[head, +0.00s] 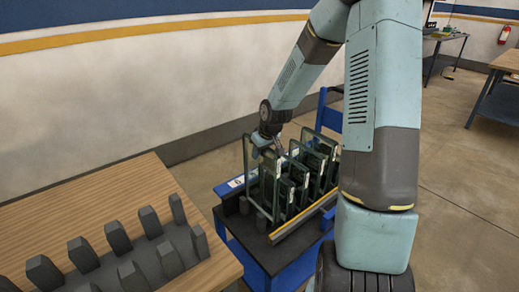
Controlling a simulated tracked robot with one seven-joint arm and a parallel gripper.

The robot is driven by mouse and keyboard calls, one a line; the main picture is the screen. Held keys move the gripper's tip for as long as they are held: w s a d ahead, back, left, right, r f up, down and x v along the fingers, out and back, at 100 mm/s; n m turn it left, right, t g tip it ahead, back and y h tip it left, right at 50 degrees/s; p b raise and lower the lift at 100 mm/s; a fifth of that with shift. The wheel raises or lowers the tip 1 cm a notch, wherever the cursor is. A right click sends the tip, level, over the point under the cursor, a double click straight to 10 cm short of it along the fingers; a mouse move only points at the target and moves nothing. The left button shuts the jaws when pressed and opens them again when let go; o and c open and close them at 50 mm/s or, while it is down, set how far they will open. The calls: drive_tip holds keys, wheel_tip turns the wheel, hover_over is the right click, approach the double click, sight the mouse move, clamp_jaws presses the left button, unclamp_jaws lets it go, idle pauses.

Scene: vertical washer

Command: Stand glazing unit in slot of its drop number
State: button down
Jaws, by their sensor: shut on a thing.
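My gripper (270,146) is at the top of the glazing units at the rack, shut on a glazing unit (250,160) with a pale greenish frame edge. The held unit is upright at the left end of the slotted rack (289,229). Whether its bottom edge sits in a slot cannot be told. Several other dark glazing units (318,146) stand upright in the rack to the right. A white number label (237,182) is on the rack's left side; its figure is too small to read. My arm hides the rack's right end.
The rack is on a blue cart (300,270) with a dark top and a yellow front strip. A wooden table (110,212) at left carries a stand of dark grey pegs (118,237). A wall runs behind. Workbenches (497,95) are far right, with open floor between.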

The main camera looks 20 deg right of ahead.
sight(269, 149)
drive_tip(key=shift+a+f, duration=0.1)
drive_tip(key=shift+f, duration=3.05)
drive_tip(key=c, duration=0.8)
unclamp_jaws()
drive_tip(key=shift+f, duration=0.1)
drive_tip(key=v, duration=1.3)
drive_tip(key=shift+s+r, duration=0.15)
drive_tip(key=shift+r, duration=0.15)
